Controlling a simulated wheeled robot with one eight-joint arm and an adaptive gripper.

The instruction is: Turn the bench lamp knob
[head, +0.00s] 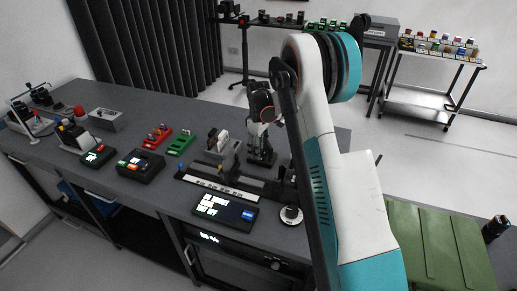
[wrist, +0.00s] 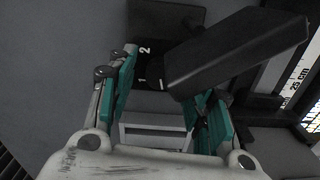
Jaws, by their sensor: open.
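My gripper (wrist: 168,85) is open in the wrist view, its teal-lined fingers apart. Between and beyond them is a dark panel with white marks "1" and "2" (wrist: 146,65). A black, tilted block (wrist: 238,52) covers part of this panel and overlaps the right finger's side. I cannot make out a lamp knob there, and I see nothing held. In the head view my gripper (head: 262,118) hangs over the bench, behind the ruler rail. A round dark knob with a pale face (head: 291,214) sits at the bench front, well apart from my gripper.
The ruler rail (head: 222,188) lies on the bench, and its scale shows in the wrist view (wrist: 298,80). Red and green trays (head: 181,143) and boxes stand left. A green surface (head: 435,245) is at right.

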